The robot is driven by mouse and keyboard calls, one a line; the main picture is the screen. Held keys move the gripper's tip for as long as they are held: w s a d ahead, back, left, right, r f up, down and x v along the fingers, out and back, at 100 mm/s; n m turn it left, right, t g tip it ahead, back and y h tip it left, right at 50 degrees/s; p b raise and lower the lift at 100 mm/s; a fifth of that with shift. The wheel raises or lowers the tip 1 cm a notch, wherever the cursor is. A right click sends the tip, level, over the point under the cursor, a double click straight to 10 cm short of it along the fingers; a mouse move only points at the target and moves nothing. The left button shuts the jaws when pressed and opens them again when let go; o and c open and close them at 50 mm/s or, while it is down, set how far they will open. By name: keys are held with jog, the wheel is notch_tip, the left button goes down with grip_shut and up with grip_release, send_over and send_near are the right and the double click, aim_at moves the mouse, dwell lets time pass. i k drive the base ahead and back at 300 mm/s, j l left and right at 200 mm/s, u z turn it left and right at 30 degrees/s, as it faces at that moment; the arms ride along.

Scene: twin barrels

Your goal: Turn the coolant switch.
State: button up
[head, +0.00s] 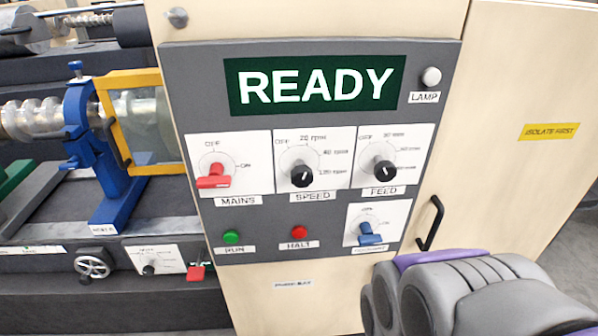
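A blue-handled switch (370,238) sits on a white plate at the lower right of the grey control panel (290,222). The dial is marked at the top and right in small print. The label under it is too small and blurred to read surely, and no other switch in view is labelled coolant. I cannot tell exactly which mark the blue handle points to. A grey and purple part of my arm fills the lower right, just below and right of this switch. My gripper's fingers are not seen.
The panel shows a READY display (316,84), a red MAINS switch (214,181), black SPEED (301,175) and FEED (384,172) knobs, a green RUN button (232,237) and a red HALT button (298,232). A black door handle (431,222) stands out right of the blue switch. Machinery stands left.

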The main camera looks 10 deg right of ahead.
aim_at(368, 238)
jog(key=k+j, duration=0.1)
jog(key=j, duration=0.7)
jog(key=k+j+z, duration=0.1)
jog(key=j, duration=0.35)
jog(key=k+j, duration=0.15)
jog(key=j, duration=0.25)
